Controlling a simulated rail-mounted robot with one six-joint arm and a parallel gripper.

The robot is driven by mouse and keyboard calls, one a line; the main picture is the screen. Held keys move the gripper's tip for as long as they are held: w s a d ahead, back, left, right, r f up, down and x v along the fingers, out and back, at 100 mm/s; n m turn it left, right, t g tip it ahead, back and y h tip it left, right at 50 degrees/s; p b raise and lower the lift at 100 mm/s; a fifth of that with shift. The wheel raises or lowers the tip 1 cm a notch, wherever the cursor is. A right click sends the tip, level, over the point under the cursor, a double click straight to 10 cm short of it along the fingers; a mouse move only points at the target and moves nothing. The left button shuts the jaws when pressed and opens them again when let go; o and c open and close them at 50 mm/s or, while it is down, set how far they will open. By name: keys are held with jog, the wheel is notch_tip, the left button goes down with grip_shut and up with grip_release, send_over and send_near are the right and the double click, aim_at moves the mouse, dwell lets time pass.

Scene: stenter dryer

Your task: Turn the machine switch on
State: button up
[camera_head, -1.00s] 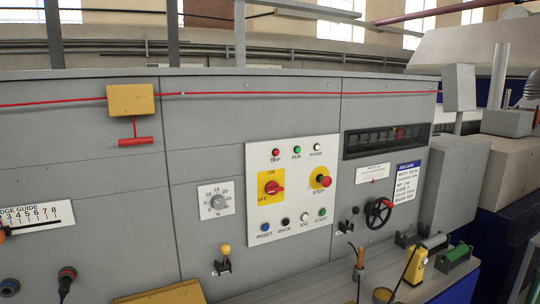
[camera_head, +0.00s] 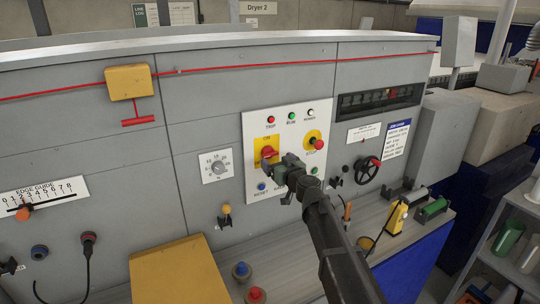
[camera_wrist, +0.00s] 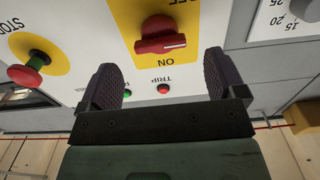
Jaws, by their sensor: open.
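The machine switch (camera_head: 268,151) is a red rotary knob on a yellow plate on the white control panel. In the wrist view, which shows the panel upside down, the red knob (camera_wrist: 160,35) has a white mark pointing toward picture right, not straight at ON. The ON label (camera_wrist: 166,62) is readable; the OFF label at the top edge is partly cut off. My gripper (camera_head: 276,160) is in front of the panel near the switch. In the wrist view my gripper (camera_wrist: 160,74) is open and empty, its fingers spread wider than the knob, which appears beyond the fingertips.
A red and yellow stop button (camera_head: 316,143) is right of the switch. A grey dial (camera_head: 217,166) is to its left, and indicator lamps (camera_head: 291,116) are above. My arm hides part of the lower buttons. A yellow box (camera_head: 178,272) and a ledge lie below.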

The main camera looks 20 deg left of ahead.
aim_at(271, 155)
jog(key=x, duration=0.6)
jog(key=shift+s+d, duration=0.1)
jog(key=c, duration=0.9)
jog(key=m, duration=1.3)
jog(key=shift+m, duration=2.4)
